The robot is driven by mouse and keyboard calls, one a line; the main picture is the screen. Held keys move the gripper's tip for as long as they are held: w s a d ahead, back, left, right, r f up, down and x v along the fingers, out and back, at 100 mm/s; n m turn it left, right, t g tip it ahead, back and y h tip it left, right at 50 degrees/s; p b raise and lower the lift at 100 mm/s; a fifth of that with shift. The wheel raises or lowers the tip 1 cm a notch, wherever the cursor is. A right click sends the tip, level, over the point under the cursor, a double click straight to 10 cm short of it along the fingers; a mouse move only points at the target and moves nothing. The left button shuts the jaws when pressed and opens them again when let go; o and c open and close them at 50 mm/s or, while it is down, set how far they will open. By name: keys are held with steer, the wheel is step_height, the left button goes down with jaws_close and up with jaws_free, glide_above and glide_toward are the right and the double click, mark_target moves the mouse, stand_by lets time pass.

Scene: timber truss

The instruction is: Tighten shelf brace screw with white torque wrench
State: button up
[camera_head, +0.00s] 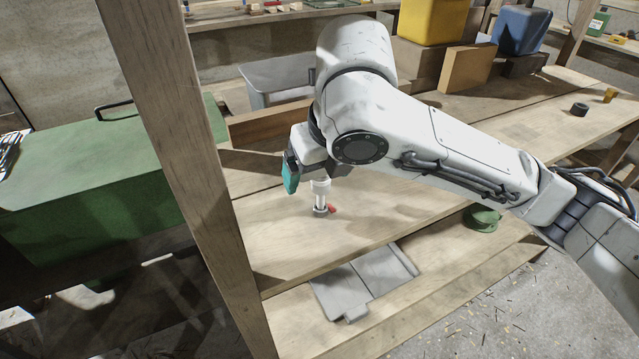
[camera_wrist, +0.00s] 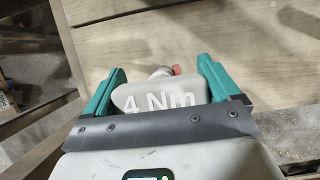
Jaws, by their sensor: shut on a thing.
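My gripper (camera_head: 312,180) is shut on the white torque wrench (camera_head: 320,198), low over the wooden shelf board (camera_head: 390,215). In the wrist view the wrench's grey-white body (camera_wrist: 158,98), marked "4 Nm", sits between the teal fingers of my gripper (camera_wrist: 160,70). In the head view the wrench is roughly upright below my gripper, with a small red part (camera_head: 332,208) beside its lower end. That end is at or just above the board; contact cannot be told. The brace screw cannot be made out.
A wooden post (camera_head: 180,150) stands close on the left, with a green chest (camera_head: 90,190) behind it. A grey bin (camera_head: 275,78) is behind the board. A grey tray (camera_head: 365,280) and green round object (camera_head: 482,218) lie below. Yellow (camera_head: 432,20) and blue (camera_head: 521,30) containers stand at the back.

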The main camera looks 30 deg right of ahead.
stand_by(0.4)
steer(key=shift+f+m+h+p, duration=0.1)
steer(key=shift+m+h+p, duration=0.35)
steer(key=shift+m, duration=0.75)
steer(key=shift+d+m+h+p, duration=0.1)
steer(key=shift+m+h+p, duration=0.25)
steer(key=shift+m+p, duration=0.45)
steer(key=shift+m, duration=0.4)
steer(key=shift+s+d+m+g+h+p, duration=0.1)
steer(key=shift+m+g+h+p, duration=0.45)
steer(key=shift+m+p, duration=1.65)
steer(key=shift+s+m+g+h+p, duration=0.1)
steer(key=shift+m+g+h+p, duration=0.4)
steer(key=shift+p, duration=1.25)
steer(key=shift+m+g+h+p, duration=0.1)
steer(key=shift+m+p, duration=0.7)
steer(key=shift+p, duration=0.95)
